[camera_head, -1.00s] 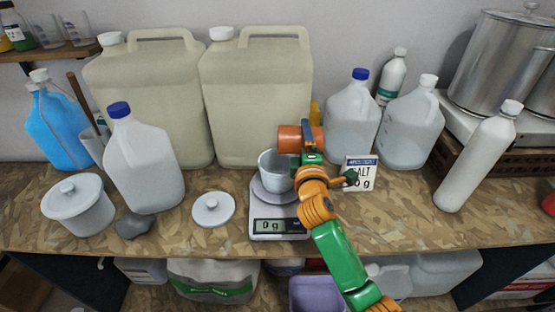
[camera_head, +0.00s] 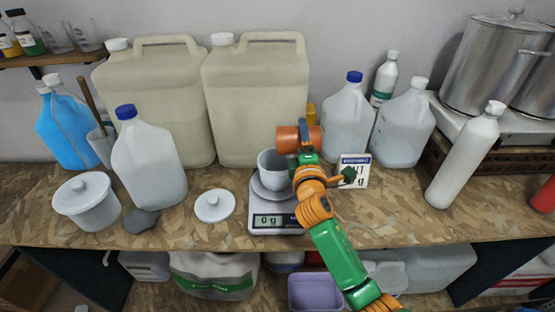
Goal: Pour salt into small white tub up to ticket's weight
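The small white tub (camera_head: 269,164) stands on a digital scale (camera_head: 267,214) whose display reads 0 g. My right gripper (camera_head: 306,148) is at the tub's upper right side, seen from behind. An orange-brown cylinder (camera_head: 289,139) lies sideways at its tip, above the tub's right rim, and appears held. Its opening and any salt are not visible. My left gripper is not in view.
A round white lid (camera_head: 214,206) lies left of the scale. A lidded white pot (camera_head: 86,203), a grey stone-like lump (camera_head: 140,221) and a blue-capped jug (camera_head: 146,165) stand farther left. Large canisters (camera_head: 257,105) line the back. The bench's front right is clear.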

